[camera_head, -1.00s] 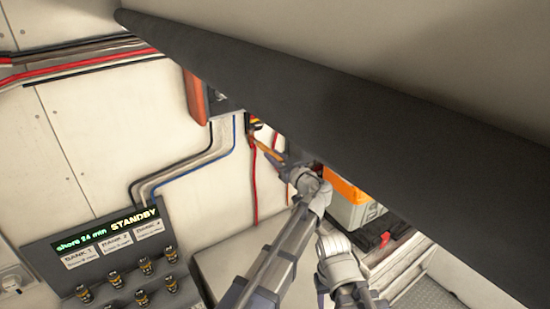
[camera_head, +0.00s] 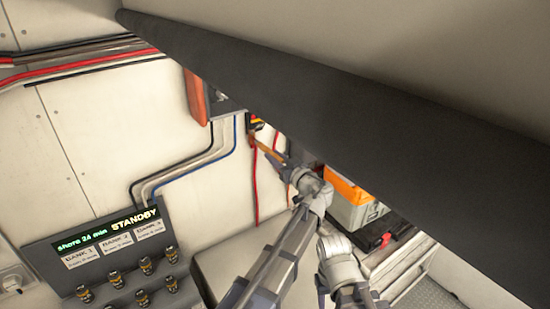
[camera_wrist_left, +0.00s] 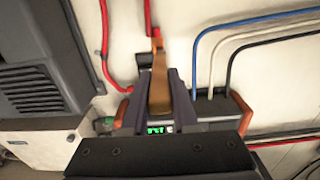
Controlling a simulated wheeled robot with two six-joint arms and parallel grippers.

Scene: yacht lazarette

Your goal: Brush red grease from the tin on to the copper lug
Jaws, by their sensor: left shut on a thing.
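My left gripper (camera_head: 284,165) reaches up beside the pale wall in the head view. It is shut on a brush with a brown wooden handle (camera_head: 264,149). In the left wrist view the brush handle (camera_wrist_left: 160,80) stands up between the left gripper's fingers (camera_wrist_left: 157,108). The brush's far end is close to an orange-red piece (camera_wrist_left: 156,40) at the end of a red cable; I cannot tell whether they touch. I cannot make out the copper lug or the grease tin for sure.
A thick dark beam (camera_head: 330,130) crosses the head view and hides part of the work area. A STANDBY panel (camera_head: 110,245) with several terminals is at lower left. An orange-and-grey box (camera_head: 350,205) is right of my gripper. Red cables (camera_head: 256,185) hang on the wall.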

